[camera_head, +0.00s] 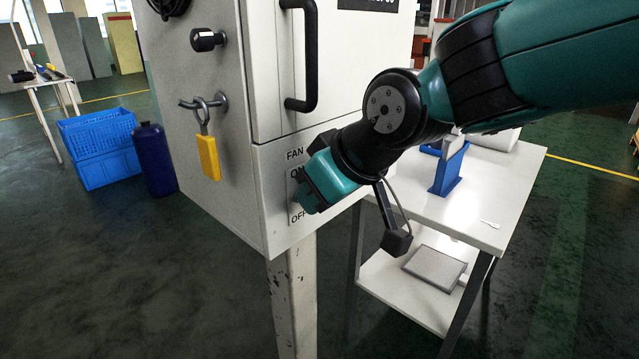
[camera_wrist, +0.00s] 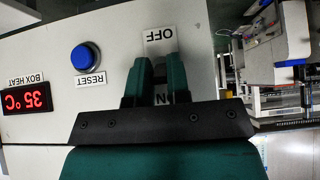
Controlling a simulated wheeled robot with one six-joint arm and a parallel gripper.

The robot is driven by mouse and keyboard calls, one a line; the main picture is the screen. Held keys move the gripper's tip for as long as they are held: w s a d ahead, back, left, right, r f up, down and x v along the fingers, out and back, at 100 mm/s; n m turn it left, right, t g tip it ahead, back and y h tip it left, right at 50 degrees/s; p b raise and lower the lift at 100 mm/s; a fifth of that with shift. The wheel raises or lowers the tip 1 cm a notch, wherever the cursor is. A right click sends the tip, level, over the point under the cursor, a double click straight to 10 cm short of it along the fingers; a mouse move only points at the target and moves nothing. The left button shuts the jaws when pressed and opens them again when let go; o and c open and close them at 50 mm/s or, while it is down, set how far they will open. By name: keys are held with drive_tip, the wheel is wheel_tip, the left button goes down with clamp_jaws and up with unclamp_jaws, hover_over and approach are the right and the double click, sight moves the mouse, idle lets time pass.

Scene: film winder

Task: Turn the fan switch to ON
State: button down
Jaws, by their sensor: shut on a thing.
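The fan switch panel (camera_head: 278,160) is on the lower front of the white cabinet, with FAN and ON labels above and an OFF label below. My gripper (camera_head: 303,190) is up against this panel between the ON and OFF labels, and hides the switch in the head view. In the wrist view, which is turned upside down, the two green fingers of my gripper (camera_wrist: 158,76) are closed around the dark fan switch (camera_wrist: 160,71). The OFF label (camera_wrist: 160,40) is beyond the fingertips, and the ON label (camera_wrist: 165,98) is partly hidden between the fingers. The switch's exact position is unclear.
A blue RESET button (camera_wrist: 86,57) and a red 35 °C display (camera_wrist: 27,99) are beside the switch. A black door handle (camera_head: 303,60) juts out above. A yellow padlock (camera_head: 208,157) hangs on the left side. A white table (camera_head: 500,200) stands at right.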

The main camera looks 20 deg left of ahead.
drive_tip(key=c, duration=1.1)
unclamp_jaws()
drive_tip(key=shift+d+r, duration=0.1)
drive_tip(key=b+v, duration=0.1)
drive_tip(key=v, duration=1.6)
drive_tip(key=shift+b, duration=0.3)
